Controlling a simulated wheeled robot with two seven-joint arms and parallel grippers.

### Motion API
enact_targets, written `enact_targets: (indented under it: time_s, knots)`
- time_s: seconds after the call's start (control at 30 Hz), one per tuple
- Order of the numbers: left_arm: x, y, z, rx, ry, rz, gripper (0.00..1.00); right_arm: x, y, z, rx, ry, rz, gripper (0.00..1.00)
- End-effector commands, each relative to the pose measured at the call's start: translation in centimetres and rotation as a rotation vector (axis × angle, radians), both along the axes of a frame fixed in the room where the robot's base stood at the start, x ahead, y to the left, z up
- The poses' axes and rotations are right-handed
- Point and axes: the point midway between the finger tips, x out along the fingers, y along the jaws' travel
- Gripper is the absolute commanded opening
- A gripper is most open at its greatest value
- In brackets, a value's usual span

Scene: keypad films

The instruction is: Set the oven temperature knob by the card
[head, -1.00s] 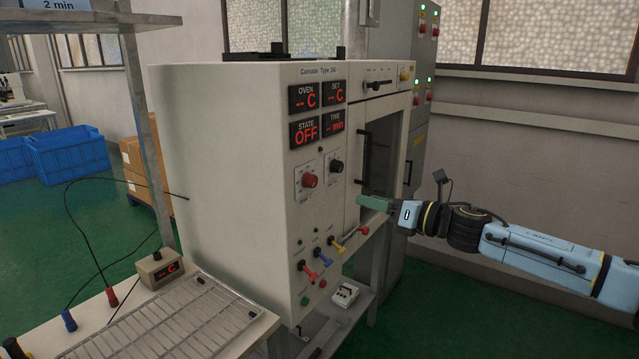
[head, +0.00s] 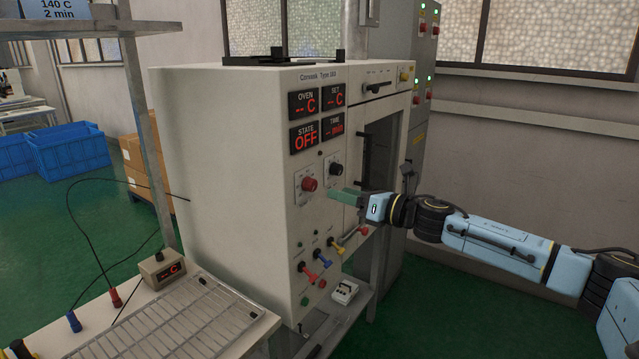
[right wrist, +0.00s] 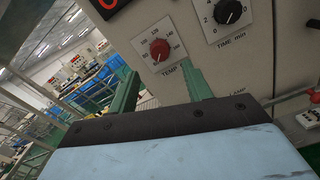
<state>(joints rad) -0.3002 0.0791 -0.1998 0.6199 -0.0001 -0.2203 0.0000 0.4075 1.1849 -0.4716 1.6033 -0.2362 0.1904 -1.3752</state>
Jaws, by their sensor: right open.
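The oven (head: 225,150) stands in the middle of the head view. Its red temperature knob (head: 309,184) sits on a white dial plate on the front panel. In the right wrist view the red knob (right wrist: 160,50) is above a TEMP label. The card (head: 60,9) at the top left reads 140 C, 2 min. My right gripper (head: 332,193) is in front of the panel, just right of the knob. In the right wrist view its green fingers (right wrist: 160,88) are apart and empty, with the knob beyond and between them. My left gripper is not in view.
A black TIME knob (head: 336,168) is right of the red one. Coloured handles (head: 322,260) stick out below. The displays (head: 306,134) read OFF and dashes.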

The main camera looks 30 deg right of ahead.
Motion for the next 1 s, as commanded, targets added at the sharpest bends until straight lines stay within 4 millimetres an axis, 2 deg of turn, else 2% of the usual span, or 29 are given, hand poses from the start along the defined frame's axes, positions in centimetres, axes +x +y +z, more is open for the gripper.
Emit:
enact_targets:
  time_s: [0.2, 0.5, 0.7, 0.97, 1.0]
  knots:
    - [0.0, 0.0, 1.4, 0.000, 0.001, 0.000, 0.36, 2.6, 1.1, 0.4, 0.001, -0.003, 0.001, 0.49]
    - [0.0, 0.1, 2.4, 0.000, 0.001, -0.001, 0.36, 5.9, 2.5, 0.1, 0.002, 0.000, 0.000, 0.49]
    - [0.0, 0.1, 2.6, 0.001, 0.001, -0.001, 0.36, 6.8, 2.9, 0.0, -0.001, 0.000, 0.001, 0.49]
    - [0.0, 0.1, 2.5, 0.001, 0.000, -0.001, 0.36, 6.8, 2.9, 0.0, -0.001, 0.000, 0.001, 0.49]
    - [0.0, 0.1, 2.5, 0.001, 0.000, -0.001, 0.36, 6.9, 2.9, 0.0, -0.001, 0.000, 0.001, 0.46]
